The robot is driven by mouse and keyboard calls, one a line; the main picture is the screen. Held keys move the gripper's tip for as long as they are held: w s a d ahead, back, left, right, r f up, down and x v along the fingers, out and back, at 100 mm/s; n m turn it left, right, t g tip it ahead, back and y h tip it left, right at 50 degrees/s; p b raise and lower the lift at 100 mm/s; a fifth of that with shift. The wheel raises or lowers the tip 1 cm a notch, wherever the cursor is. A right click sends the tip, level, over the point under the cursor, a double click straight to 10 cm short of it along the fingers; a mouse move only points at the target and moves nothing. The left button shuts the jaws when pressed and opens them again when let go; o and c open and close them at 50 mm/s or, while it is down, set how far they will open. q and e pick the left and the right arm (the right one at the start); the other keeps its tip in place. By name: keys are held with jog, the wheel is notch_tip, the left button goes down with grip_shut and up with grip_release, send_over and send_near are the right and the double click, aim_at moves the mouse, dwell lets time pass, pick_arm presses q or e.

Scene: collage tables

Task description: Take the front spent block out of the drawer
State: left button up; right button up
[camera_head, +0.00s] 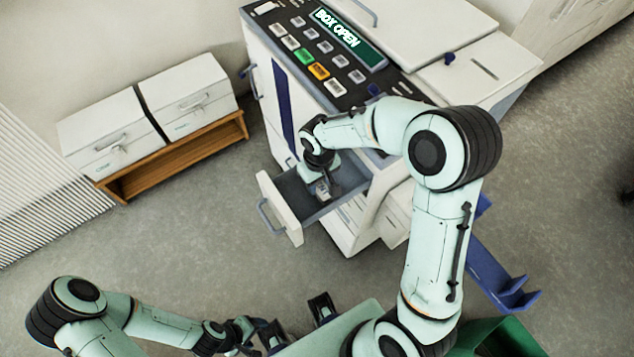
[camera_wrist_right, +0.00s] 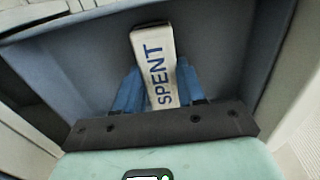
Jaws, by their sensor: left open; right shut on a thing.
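The drawer (camera_head: 280,212) is pulled open at the front of the white machine. A pale block marked SPENT (camera_wrist_right: 154,60) is in the right wrist view, between the blue fingers of my right gripper (camera_wrist_right: 157,88). My right gripper reaches down into the drawer, where it also shows in the head view (camera_head: 322,182), and is shut on the block. In the head view the block is small and partly covered by the hand. I cannot see a second block. My left gripper (camera_head: 297,322) is open and empty at the bottom, away from the drawer.
The machine's panel (camera_head: 315,50) shows BOX OPEN. Two white boxes (camera_head: 188,88) stand on a wooden shelf (camera_head: 175,158) at the left. A green bin (camera_head: 510,338) and a blue bracket (camera_head: 500,270) are at lower right. The floor left of the drawer is clear.

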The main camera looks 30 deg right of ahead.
aim_at(320, 183)
jog(key=shift+d, duration=0.25)
jog(key=shift+a, duration=0.1)
jog(key=o, duration=1.1)
notch_tip(320, 183, up, 13)
jog(key=shift+r+p, duration=0.2)
jog(key=shift+p, duration=0.45)
